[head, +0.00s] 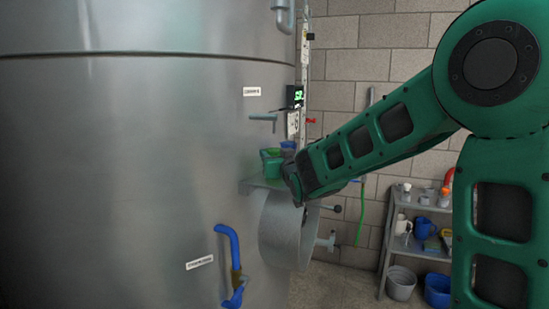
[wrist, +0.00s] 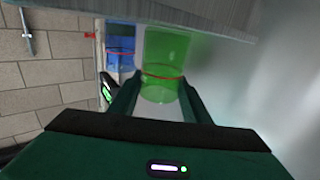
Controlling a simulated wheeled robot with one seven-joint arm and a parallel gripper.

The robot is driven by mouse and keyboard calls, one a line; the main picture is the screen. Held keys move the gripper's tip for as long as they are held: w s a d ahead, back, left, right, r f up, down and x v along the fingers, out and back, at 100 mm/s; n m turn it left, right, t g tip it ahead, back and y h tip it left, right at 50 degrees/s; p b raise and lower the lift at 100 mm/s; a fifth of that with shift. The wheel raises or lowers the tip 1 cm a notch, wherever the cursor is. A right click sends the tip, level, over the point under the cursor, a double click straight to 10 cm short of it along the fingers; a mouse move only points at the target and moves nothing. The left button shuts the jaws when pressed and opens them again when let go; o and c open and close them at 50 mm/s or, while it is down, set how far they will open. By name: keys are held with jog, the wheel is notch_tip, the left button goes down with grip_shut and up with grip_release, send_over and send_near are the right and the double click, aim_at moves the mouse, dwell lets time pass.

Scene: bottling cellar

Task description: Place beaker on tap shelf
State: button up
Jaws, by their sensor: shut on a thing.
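A translucent green beaker (head: 270,163) with a red line round it stands at the tank's side, on or just above the small grey tap shelf (head: 256,185). My gripper (wrist: 158,103) is shut on this green beaker (wrist: 166,48) in the wrist view, with one finger on each side. In the head view my gripper (head: 290,178) reaches the beaker from the right and hides part of the shelf. In the wrist view the grey shelf (wrist: 200,14) runs along the top edge. I cannot tell whether the beaker's base touches it.
A blue beaker (wrist: 121,47) is close beside the green one, and also shows in the head view (head: 288,145). A small tap (head: 264,117) juts from the tank (head: 130,150) above. A round grey manway (head: 280,235) is below. A rack (head: 390,245) with vessels stands at right.

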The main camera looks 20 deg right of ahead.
jog(key=o, duration=1)
jog(key=shift+f, duration=0.1)
jog(key=shift+o, duration=0.2)
jog(key=s, duration=1.2)
jog(key=shift+d, duration=0.2)
